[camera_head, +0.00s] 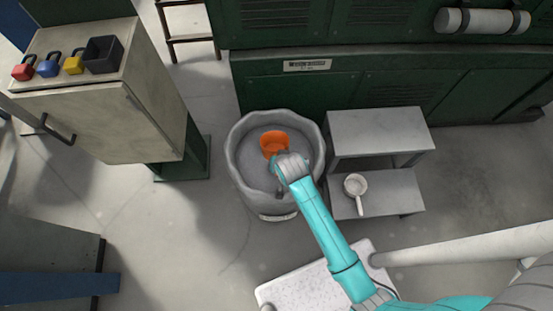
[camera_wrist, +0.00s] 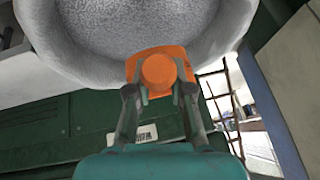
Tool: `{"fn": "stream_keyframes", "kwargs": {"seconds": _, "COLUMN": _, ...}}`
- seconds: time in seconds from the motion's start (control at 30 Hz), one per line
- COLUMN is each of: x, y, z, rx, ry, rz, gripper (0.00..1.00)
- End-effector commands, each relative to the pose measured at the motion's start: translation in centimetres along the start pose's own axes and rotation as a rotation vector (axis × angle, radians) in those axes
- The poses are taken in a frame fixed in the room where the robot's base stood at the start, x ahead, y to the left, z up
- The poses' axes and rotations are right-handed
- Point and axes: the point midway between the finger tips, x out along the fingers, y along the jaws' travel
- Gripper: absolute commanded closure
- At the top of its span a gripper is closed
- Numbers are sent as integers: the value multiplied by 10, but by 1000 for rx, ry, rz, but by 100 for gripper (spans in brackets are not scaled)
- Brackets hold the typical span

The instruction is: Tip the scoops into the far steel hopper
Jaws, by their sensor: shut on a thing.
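An orange scoop (camera_head: 273,143) is over the wide grey hopper (camera_head: 240,176), inside its rim as seen from above. My gripper (camera_head: 284,160) is shut on the scoop at its near side. In the wrist view the fingers (camera_wrist: 160,92) close on the orange scoop (camera_wrist: 158,68), and the hopper's pale rim (camera_wrist: 60,62) curves behind it. Grey, grainy stuff shows in the hopper. I cannot tell whether the orange scoop holds anything. A second, white scoop (camera_head: 355,184) with a handle sits on the lower grey step, right of the hopper.
A grey two-level step (camera_head: 375,128) stands right of the hopper. Green cabinets (camera_head: 290,87) stand behind it. A pale cabinet (camera_head: 150,112) at left carries red, blue and yellow weights and a dark box (camera_head: 103,54). Floor left of the hopper is clear.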

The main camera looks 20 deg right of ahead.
Motion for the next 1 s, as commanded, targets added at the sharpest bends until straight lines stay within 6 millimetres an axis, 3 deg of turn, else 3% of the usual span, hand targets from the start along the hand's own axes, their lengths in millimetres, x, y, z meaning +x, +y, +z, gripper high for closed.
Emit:
{"fn": "stream_keyframes", "kwargs": {"seconds": 0.3, "x": 26, "y": 2, "z": -10, "rx": 34, "ry": -222, "rz": 32, "gripper": 100}}
{"fn": "stream_keyframes", "kwargs": {"seconds": 1.0, "x": 90, "y": 16, "z": 20, "rx": 33, "ry": -235, "rz": 34, "gripper": 100}}
